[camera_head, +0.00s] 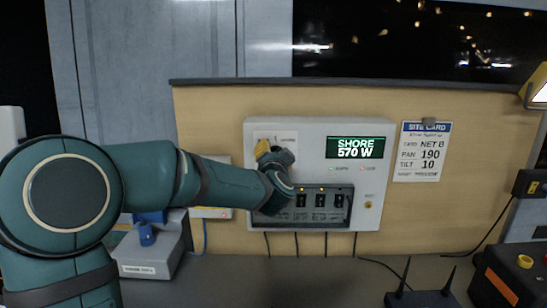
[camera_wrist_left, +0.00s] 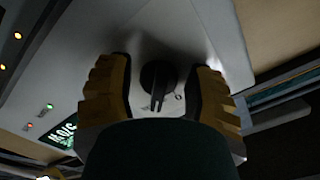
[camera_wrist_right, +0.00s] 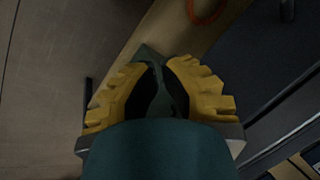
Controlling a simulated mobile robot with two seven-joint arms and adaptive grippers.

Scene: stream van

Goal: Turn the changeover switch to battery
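The changeover switch is a dark rotary knob (camera_wrist_left: 157,78) on the upper left of a pale grey power panel (camera_head: 378,205). In the left wrist view it sits between the yellow-backed fingers of my left gripper (camera_wrist_left: 160,85), with a gap on each side. In the head view my left gripper (camera_head: 270,150) is at the panel and hides most of the knob. The panel's green display (camera_head: 355,148) reads SHORE 570 W. My right gripper (camera_wrist_right: 163,75) shows only in its wrist view, its fingers close together over a dark teal shape; whether it grips anything is unclear.
Several breakers (camera_head: 320,201) sit low on the panel, partly behind my left arm. A site card (camera_head: 422,152) hangs right of it. A router with antennas (camera_head: 420,298) and a dark box (camera_head: 510,275) stand on the counter at right. A grey box (camera_head: 150,262) stands at left.

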